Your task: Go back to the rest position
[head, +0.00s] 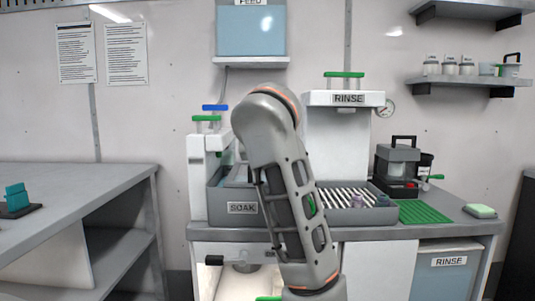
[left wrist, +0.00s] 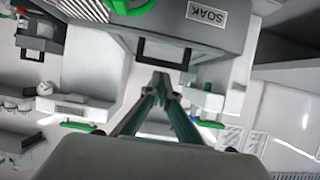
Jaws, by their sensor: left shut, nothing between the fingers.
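My left gripper (left wrist: 161,82) shows in the left wrist view with its two dark fingers converging at the tips, shut and empty. In that picture the tips lie just below the grey SOAK basin (left wrist: 170,34), which appears upside down; I cannot tell the gap. In the head view my arm rises through the middle and hides part of the SOAK basin (head: 220,207). The left gripper itself is hidden there. My right gripper is in neither view.
The RINSE unit (head: 338,130) stands behind the ribbed rack (head: 340,195). A green mat (head: 424,212), a green-topped sponge (head: 480,211) and a black-handled container (head: 398,165) are to the right. A grey side table (head: 75,185) stands left, with a floor gap between.

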